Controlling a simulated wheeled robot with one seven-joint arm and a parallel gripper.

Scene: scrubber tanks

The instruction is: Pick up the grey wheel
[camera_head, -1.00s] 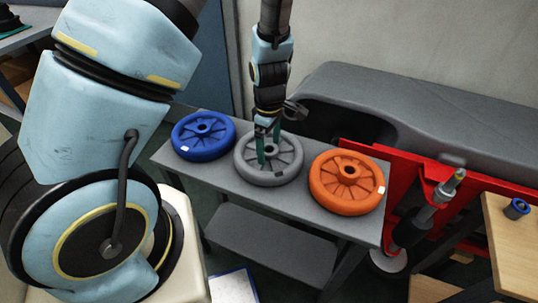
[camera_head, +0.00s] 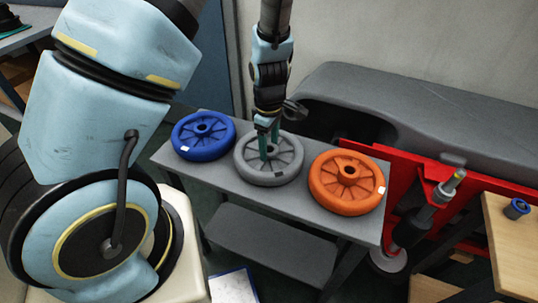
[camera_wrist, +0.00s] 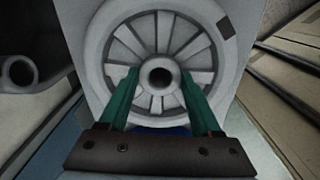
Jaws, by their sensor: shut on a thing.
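The grey wheel (camera_head: 285,172) lies flat on the grey bench between two other wheels. In the wrist view the grey wheel (camera_wrist: 222,62) fills the upper middle, with its spokes and round hub showing. My gripper (camera_head: 268,150) points down over the wheel's middle. In the wrist view the green fingers of my gripper (camera_wrist: 160,80) stand on either side of the hub and are closed on it. The wheel still rests on the bench, as far as I can see.
A blue wheel (camera_head: 204,137) lies to the left and an orange wheel (camera_head: 347,183) to the right on the same bench (camera_head: 225,184). A red frame (camera_head: 412,190) stands right of the bench. A wooden table (camera_head: 510,245) is at the far right.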

